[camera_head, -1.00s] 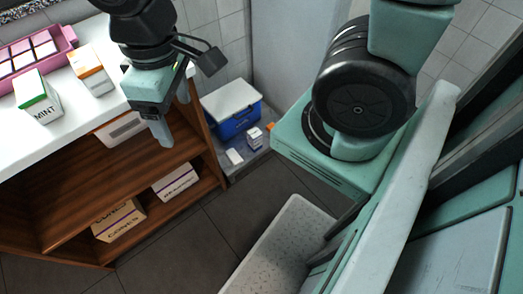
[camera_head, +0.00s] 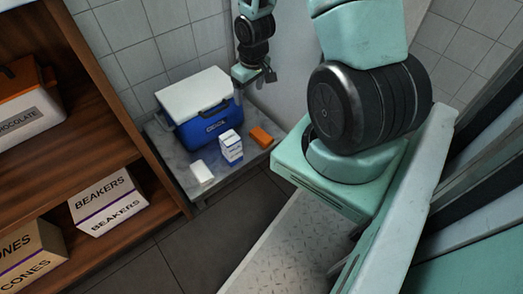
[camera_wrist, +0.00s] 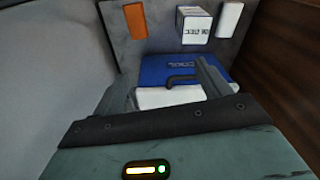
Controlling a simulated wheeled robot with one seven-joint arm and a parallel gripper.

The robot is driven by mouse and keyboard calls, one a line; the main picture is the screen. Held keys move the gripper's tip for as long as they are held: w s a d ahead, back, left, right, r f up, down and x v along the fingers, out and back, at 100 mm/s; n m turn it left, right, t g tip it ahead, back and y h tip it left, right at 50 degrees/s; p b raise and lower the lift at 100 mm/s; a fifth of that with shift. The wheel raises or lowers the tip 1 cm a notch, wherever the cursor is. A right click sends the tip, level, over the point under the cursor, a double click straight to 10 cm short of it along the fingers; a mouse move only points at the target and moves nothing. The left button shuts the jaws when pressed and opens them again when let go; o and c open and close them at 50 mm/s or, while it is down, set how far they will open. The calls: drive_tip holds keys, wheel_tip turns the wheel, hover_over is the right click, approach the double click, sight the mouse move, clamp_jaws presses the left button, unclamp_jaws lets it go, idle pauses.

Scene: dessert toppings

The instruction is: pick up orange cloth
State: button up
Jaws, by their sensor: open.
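The orange cloth (camera_head: 261,137) is a small folded block lying on the low grey table (camera_head: 183,176), to the right of a small white and blue box. It also shows in the wrist view (camera_wrist: 135,20) at the upper left. My gripper (camera_head: 259,80) is open and empty, above and behind the cloth, near the right side of the blue cooler. In the wrist view my gripper's finger (camera_wrist: 212,80) shows in front of the cooler, with the cloth well beyond it.
The blue cooler with white lid (camera_head: 205,112) stands at the table's back. The white and blue box (camera_head: 230,147) and a white block (camera_head: 202,173) stand in front of it. A wooden shelf (camera_head: 125,125) with cartons is at left; a wall is behind.

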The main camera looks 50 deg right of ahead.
drive_tip(key=m+b, duration=0.1)
drive_tip(key=b, duration=0.3)
approach(261, 135)
wheel_tip(261, 135, down, 4)
drive_tip(key=b, duration=0.7)
drive_tip(key=shift+s+a+r, duration=0.1)
drive_tip(key=shift+s+r, duration=0.05)
drive_tip(key=shift+r, duration=0.1)
drive_tip(key=f+b, duration=0.2)
drive_tip(key=f, duration=0.1)
drive_tip(key=w+f+b, duration=0.1)
drive_tip(key=f+b, duration=0.1)
drive_tip(key=b, duration=0.1)
drive_tip(key=shift+w+d+f, duration=0.2)
drive_tip(key=shift+f, duration=0.15)
drive_tip(key=shift+r, duration=0.1)
drive_tip(key=shift+c, duration=0.3)
drive_tip(key=c, duration=1)
